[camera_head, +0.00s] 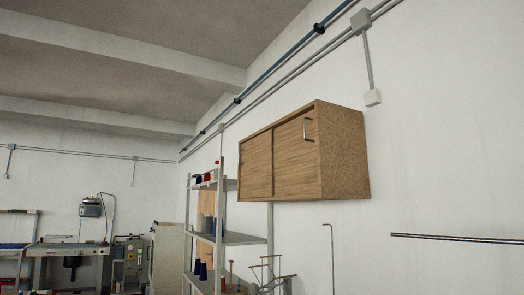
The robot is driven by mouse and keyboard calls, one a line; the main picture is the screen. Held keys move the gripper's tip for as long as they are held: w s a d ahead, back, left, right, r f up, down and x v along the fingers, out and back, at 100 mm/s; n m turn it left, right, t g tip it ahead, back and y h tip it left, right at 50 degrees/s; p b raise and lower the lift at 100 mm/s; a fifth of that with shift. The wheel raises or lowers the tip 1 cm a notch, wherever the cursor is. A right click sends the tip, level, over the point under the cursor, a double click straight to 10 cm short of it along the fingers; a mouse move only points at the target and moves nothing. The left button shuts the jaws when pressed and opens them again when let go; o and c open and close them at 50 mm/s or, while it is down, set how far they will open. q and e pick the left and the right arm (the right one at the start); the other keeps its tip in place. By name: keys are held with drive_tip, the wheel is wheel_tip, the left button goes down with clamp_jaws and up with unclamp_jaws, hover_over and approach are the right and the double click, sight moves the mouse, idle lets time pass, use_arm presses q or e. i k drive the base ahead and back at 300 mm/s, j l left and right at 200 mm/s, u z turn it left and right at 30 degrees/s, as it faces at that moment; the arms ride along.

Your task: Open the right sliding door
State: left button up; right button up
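A wooden wall cabinet (345,155) hangs on the white wall at the right of centre. Its front has two sliding doors. The right sliding door (293,160) carries a metal bar handle (307,130) near its right edge. The left sliding door (255,165) sits beside it, with a small handle at its far left edge. Both doors look shut, and no interior shows. Neither of my grippers is in view.
A shelf rack (235,238) with thread cones stands below and left of the cabinet. A thin rod stand (332,255) rises below the cabinet. Dark thin rods (455,238) stick out at the right. A workbench with a machine (72,250) is far left.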

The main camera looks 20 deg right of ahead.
sight(295, 158)
drive_tip(key=i+j+z, duration=0.2)
drive_tip(key=i, duration=0.35)
drive_tip(key=i+z, duration=0.25)
drive_tip(key=i, duration=0.3)
